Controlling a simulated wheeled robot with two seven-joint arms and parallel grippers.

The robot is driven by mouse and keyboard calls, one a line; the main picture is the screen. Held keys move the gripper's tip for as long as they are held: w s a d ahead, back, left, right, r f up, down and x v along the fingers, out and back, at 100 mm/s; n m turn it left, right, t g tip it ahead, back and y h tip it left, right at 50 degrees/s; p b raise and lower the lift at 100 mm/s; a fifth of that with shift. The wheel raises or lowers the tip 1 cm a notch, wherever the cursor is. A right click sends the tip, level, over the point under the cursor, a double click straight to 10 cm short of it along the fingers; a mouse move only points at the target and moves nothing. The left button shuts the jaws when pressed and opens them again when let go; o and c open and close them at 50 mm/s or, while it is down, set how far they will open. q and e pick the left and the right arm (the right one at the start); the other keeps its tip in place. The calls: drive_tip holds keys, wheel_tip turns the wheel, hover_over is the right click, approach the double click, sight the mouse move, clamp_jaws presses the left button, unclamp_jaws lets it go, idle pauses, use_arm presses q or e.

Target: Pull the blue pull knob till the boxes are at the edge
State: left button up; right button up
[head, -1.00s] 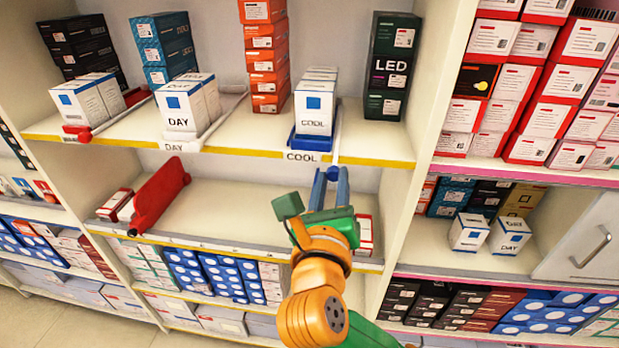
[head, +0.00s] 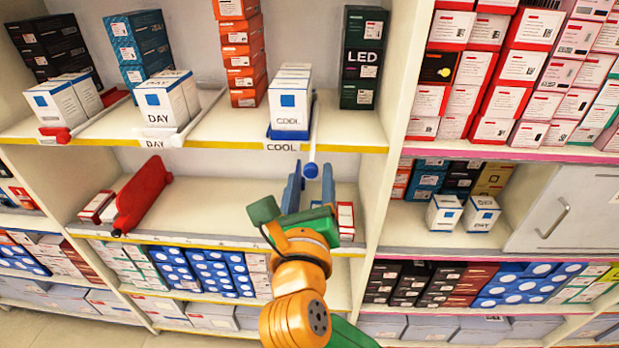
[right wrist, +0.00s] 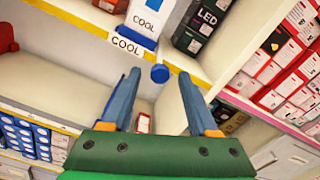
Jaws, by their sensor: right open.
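The blue pull knob (head: 311,170) hangs at the front edge of the upper shelf, at the end of a pale rod beside the COOL boxes. The knob also shows in the right wrist view (right wrist: 160,74). The white COOL boxes (head: 290,103) stand in a row on a blue tray (head: 288,133) whose front is at the shelf edge, above the COOL label. My right gripper (head: 311,178) is open and empty, its blue fingers pointing up. In the right wrist view, the knob appears between and just beyond the fingertips (right wrist: 155,85). My left gripper is not in view.
DAY boxes (head: 163,104) stand to the left on the upper shelf (head: 225,130), and dark LED boxes (head: 362,60) to the right. A red object (head: 142,195) lies on the shelf below. An upright panel (head: 392,120) stands right of the gripper.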

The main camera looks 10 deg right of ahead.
drive_tip(key=v, duration=0.6)
drive_tip(key=shift+s, duration=0.3)
drive_tip(key=shift+a, duration=0.1)
